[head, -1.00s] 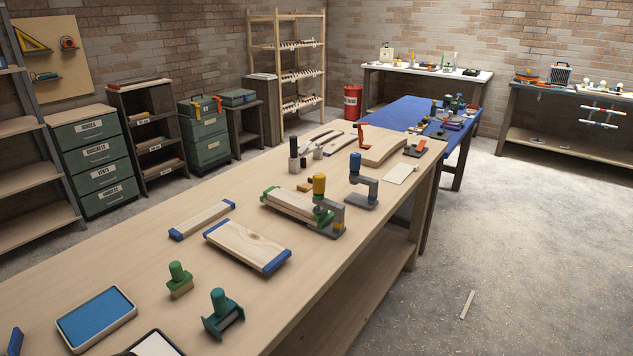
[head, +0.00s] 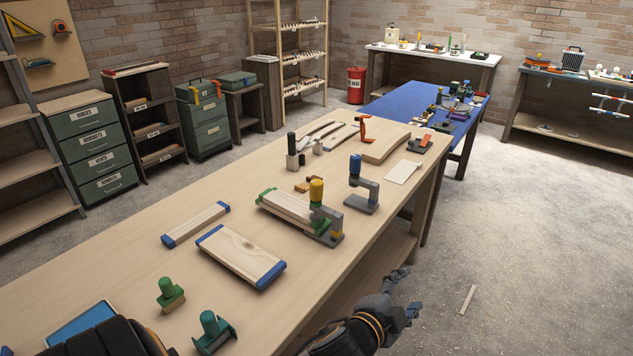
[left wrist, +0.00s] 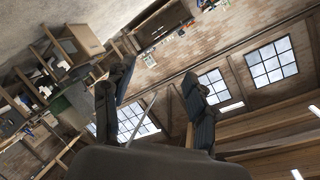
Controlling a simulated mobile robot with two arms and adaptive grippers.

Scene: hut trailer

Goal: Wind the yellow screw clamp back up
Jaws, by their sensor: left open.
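The yellow screw clamp (head: 317,191) has a yellow top on a grey frame. It stands upright on the long wooden workbench, at the right end of a wooden piece with green ends (head: 285,208). Whether its screw presses on the wood is too small to tell. My right gripper is not in view.
A blue-topped clamp (head: 356,168) stands just behind and right of the yellow one. A blue-ended board (head: 240,256) and green-handled tools (head: 170,294) lie nearer on the workbench (head: 120,270). The floor to the right is mostly clear, with a small wood strip (head: 467,299).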

